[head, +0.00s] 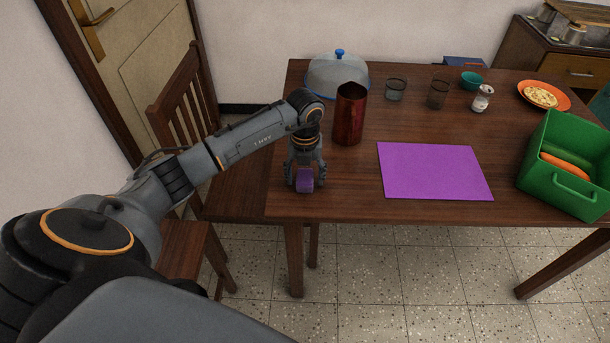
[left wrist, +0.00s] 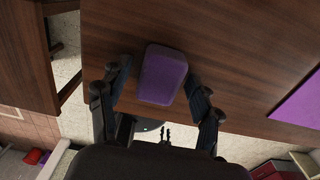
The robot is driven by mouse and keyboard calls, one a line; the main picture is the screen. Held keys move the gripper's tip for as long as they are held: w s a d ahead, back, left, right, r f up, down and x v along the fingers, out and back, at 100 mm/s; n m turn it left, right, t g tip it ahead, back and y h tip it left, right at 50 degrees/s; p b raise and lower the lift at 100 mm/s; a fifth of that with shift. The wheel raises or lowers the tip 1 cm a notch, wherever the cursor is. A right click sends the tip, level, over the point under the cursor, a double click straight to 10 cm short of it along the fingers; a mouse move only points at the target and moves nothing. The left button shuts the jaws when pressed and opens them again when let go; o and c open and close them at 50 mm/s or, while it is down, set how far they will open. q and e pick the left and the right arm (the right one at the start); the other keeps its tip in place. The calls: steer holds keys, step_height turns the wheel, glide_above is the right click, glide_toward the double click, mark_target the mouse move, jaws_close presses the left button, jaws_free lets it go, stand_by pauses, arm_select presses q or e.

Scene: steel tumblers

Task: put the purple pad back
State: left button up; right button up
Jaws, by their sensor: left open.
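The purple pad (head: 305,180) is a small thick block with rounded corners near the left front corner of the table. It also shows in the left wrist view (left wrist: 162,75), between the spread fingers. My left gripper (head: 304,172) is open, directly over the pad, with a finger on either side of it. In the left wrist view the gripper (left wrist: 158,92) has a gap between its left finger and the pad; the right finger is close to it. I cannot tell whether it touches. A flat purple mat (head: 434,171) lies to the right. My right gripper is not in view.
A red steel tumbler (head: 349,114) stands just behind my left gripper. A blue-rimmed clear dome (head: 337,75), two glasses, a shaker (head: 482,98) and an orange plate (head: 544,96) are farther back. A green crate (head: 568,166) with an orange thing inside stands at the right. A chair (head: 190,90) is at left.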

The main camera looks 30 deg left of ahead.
mark_target(305, 176)
arm_select(q)
step_height(305, 176, up, 12)
steer(key=shift+r+b, duration=0.2)
steer(key=shift+b, duration=0.25)
stand_by(0.4)
